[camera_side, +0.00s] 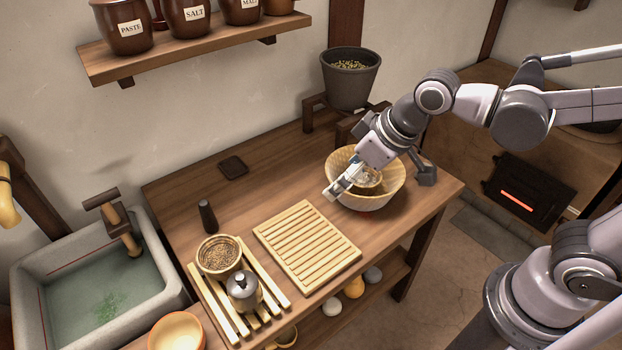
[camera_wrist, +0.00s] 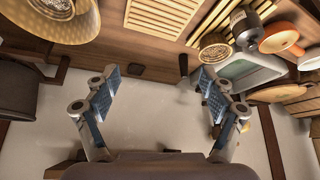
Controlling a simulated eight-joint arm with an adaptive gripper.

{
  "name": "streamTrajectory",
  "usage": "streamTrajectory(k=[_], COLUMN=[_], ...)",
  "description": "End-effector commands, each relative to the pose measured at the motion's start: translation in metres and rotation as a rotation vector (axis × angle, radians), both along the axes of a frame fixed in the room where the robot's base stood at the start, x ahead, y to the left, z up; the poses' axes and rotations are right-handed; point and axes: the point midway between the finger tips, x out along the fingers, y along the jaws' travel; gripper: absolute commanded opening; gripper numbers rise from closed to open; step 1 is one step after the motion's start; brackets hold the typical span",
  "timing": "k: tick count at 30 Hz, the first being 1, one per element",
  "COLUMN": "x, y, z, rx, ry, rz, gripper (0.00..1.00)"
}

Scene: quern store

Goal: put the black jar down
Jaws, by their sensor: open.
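A dark jar with a pale knob (camera_side: 243,292), which I take to be the black jar, stands upright on a slatted wooden rack (camera_side: 279,299) at the front of the table. It also shows at the upper right of the wrist view (camera_wrist: 246,30). My gripper (camera_side: 334,190) is over the large wooden bowl, well to the right of and behind the jar, and does not touch it. In the wrist view my gripper's two fingers (camera_wrist: 160,80) are spread wide with nothing between them.
A wide bowl (camera_side: 392,190) sits below my gripper. A slatted board (camera_side: 306,246) lies left of it. A grain bowl (camera_side: 219,256) and a dark upright peg (camera_side: 207,216) are near the jar. A stone sink (camera_side: 90,285) is at left. The back-left tabletop is mostly clear.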

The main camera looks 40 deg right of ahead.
Motion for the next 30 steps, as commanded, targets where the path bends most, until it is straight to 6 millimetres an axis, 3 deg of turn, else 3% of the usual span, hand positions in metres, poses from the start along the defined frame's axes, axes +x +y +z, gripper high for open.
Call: streamTrajectory(k=[1,6,12,30], x=[-0.007,-0.028,-0.047,-0.05], y=[-0.024,-0.081,-0.116,-0.122], z=[0.002,0.005,0.003,0.002], rx=[0.005,0.015,0.02,0.02], ry=[-0.013,-0.059,-0.092,-0.101], rz=[-0.06,-0.217,-0.328,-0.349], gripper=[0.83,0.83,0.83,0.83])
